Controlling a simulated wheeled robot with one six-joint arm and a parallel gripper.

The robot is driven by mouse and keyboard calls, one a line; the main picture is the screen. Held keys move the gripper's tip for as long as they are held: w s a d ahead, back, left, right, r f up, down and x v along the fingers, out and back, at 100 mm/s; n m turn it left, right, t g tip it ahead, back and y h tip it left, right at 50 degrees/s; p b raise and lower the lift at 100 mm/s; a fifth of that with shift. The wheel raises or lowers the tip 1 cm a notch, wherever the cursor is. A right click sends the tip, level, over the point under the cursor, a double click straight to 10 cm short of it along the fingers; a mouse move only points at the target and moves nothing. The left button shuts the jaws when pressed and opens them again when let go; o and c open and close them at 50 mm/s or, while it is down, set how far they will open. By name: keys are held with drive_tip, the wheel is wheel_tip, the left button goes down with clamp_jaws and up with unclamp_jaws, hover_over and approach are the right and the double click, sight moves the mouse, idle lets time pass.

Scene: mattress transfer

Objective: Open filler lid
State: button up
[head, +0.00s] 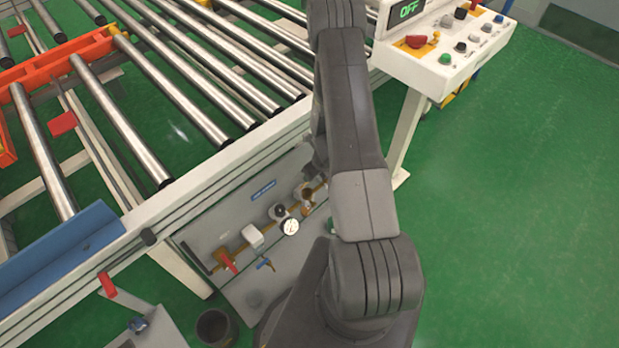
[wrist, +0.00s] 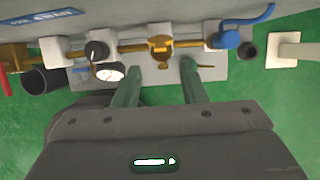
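A brass fitting (wrist: 160,45) sits on the brass pipe in the middle of the wrist view and looks like the filler. Whether its lid is open or shut is too small to tell. In the head view a brass fitting (head: 305,196) shows on the panel below the conveyor, close to my arm. My gripper (wrist: 160,67) has its two green fingers spread apart, with nothing held between them. The fingertips point at the panel, one on each side of the fitting in the picture; I see no clear contact. In the head view my arm hides the gripper.
A red-handled valve (head: 228,261) is on the panel. The roller conveyor frame (head: 200,190) overhangs the panel. Green floor is free at right.

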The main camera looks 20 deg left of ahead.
drive_tip(key=shift+v, duration=2.6)
